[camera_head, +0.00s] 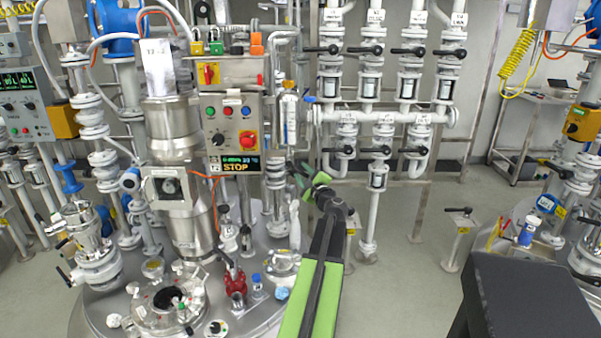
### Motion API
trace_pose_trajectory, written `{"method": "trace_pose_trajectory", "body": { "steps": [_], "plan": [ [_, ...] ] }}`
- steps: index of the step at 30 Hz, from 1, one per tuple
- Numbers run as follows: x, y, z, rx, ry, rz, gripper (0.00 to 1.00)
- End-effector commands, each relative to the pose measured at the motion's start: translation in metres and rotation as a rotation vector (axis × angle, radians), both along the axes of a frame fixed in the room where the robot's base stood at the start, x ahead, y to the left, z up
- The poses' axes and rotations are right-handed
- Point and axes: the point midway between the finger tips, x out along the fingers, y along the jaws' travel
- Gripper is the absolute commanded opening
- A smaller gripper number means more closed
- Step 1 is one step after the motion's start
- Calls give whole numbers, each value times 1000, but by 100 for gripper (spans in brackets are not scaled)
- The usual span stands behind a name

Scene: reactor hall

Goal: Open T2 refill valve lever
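My green and black arm reaches up from the bottom middle. My gripper (300,172) is at its far end, small and partly hidden by the arm's own wrist. I cannot tell whether its fingers are open or shut. It appears beside the white vertical pipework right of the steel vessel (181,218). A control panel (232,128) on that vessel's frame has a display (235,165) reading "T2 STOP". Several black valve levers (325,50) sit on the white pipes behind. Labels are too small to read, so I cannot tell which lever is the T2 refill valve.
A white pipe manifold (385,116) with sight glasses stands behind my arm. Small fittings and a red valve (235,281) crowd the vessel's base plate. A dark block (522,300) fills the lower right. Grey floor (400,285) is clear between them.

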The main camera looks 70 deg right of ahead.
Motion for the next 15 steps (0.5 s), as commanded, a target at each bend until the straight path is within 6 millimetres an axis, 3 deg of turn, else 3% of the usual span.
{"method": "trace_pose_trajectory", "body": {
  "steps": [9, 15],
  "plan": [
    [-63, 71, -5, 0, 0, -2, 35],
    [-91, 101, -7, 0, 0, 0, 35]
  ]
}}
